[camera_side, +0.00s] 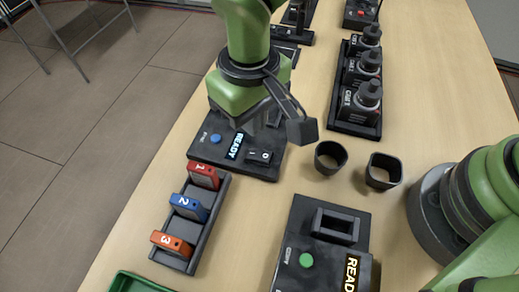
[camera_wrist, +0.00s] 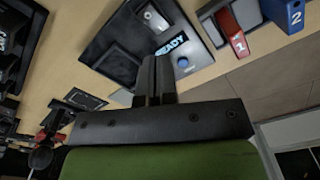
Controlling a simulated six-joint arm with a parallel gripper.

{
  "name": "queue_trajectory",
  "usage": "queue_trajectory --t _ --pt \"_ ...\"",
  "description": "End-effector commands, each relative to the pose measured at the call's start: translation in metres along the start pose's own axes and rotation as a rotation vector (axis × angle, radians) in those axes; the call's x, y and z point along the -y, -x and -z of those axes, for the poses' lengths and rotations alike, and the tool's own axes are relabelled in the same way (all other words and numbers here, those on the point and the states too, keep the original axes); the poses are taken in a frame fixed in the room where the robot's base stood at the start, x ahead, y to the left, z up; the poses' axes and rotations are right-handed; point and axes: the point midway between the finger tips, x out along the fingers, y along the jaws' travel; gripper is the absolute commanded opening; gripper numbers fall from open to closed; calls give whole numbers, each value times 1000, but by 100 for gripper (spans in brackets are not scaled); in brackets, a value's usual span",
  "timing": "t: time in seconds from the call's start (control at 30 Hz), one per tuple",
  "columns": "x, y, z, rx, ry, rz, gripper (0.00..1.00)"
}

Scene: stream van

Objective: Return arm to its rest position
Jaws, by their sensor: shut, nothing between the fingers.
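My gripper (camera_side: 256,117) hangs from the green wrist over the black device with a blue button and a lit READY sign (camera_side: 208,150) in the side view. It is shut and holds nothing. In the wrist view its fingers (camera_wrist: 154,62) are together, and the same device (camera_wrist: 135,40) lies beyond them. The fingertips are partly hidden behind the wrist camera part in the side view, so I cannot tell their exact height above the device.
A rack (camera_side: 205,222) with numbered red, blue and orange blocks stands at the left. A second READY device (camera_side: 325,250) is at the front.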

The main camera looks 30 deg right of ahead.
Motion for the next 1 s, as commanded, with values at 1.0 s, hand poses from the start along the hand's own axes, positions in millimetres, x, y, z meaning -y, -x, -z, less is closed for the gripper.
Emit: queue_trajectory --t 1.0 --pt "-158 207 -91 -397 -427 195 0"
